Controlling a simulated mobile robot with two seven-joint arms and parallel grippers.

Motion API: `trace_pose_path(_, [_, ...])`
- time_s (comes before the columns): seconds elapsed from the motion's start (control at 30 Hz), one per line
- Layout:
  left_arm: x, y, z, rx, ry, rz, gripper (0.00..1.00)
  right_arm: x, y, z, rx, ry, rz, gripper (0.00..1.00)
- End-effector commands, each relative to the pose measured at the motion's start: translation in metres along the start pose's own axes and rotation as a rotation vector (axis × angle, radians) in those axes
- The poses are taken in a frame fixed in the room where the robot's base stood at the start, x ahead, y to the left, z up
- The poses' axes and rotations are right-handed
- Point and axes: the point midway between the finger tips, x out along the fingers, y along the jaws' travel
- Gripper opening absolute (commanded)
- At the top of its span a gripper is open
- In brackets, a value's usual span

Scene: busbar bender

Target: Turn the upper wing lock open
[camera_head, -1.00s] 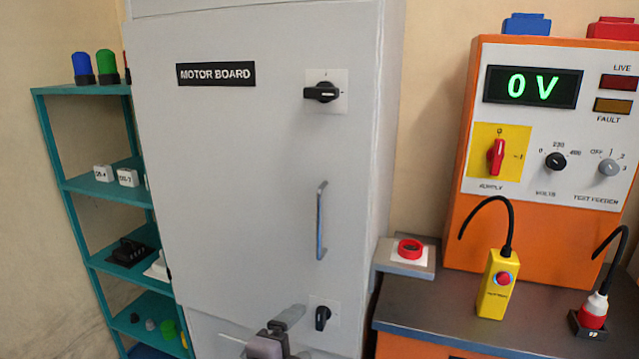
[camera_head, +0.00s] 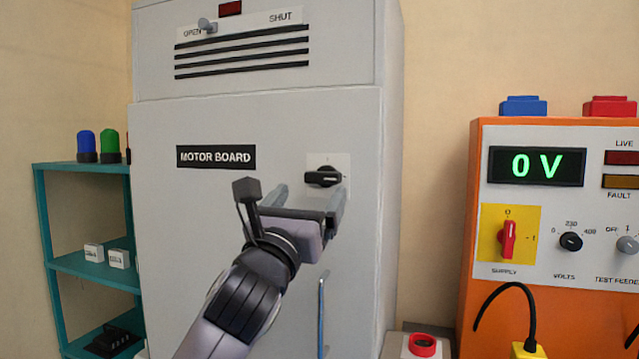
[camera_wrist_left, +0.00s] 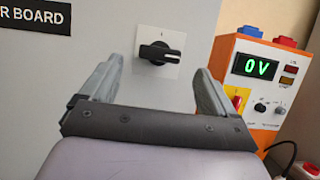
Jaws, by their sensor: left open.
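The upper wing lock (camera_head: 324,177) is a black wing handle on a white square plate, on the grey cabinet door right of the MOTOR BOARD label. Its wing lies about horizontal. My left gripper (camera_head: 312,196) is open and empty, just in front of and below the lock in the head view. In the left wrist view the lock (camera_wrist_left: 156,53) shows beyond and between the two spread fingers (camera_wrist_left: 152,85), apart from them. The lower wing lock is out of the head view now. My right gripper is not in view.
A teal shelf (camera_head: 45,230) stands left. An orange test bench panel reading 0 V (camera_head: 535,166) stands right. The wall between cabinet and panel is clear.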

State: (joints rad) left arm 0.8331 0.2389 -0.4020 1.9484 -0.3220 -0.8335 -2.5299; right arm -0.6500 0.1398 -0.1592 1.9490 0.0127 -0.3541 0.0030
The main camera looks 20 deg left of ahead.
Motion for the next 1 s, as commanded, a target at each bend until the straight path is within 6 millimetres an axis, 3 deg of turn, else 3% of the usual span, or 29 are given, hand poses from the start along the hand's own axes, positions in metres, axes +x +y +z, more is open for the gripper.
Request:
trace_pose_path(0.4, [0.050, 0.000, 0.000, -0.005, 0.002, 0.000, 0.89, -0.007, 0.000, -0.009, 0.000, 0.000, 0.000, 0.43])
trace_pose_path(0.87, [0.060, 0.000, -0.001, -0.004, 0.001, -0.002, 0.89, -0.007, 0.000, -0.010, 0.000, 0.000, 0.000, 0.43])
trace_pose_path(0.9, [0.060, 0.000, -0.001, -0.005, 0.001, -0.002, 0.86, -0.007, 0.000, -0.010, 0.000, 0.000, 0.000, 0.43])
trace_pose_path(1.0, [0.060, 0.000, -0.001, -0.005, 0.001, -0.002, 0.54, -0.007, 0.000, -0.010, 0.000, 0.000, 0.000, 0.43])
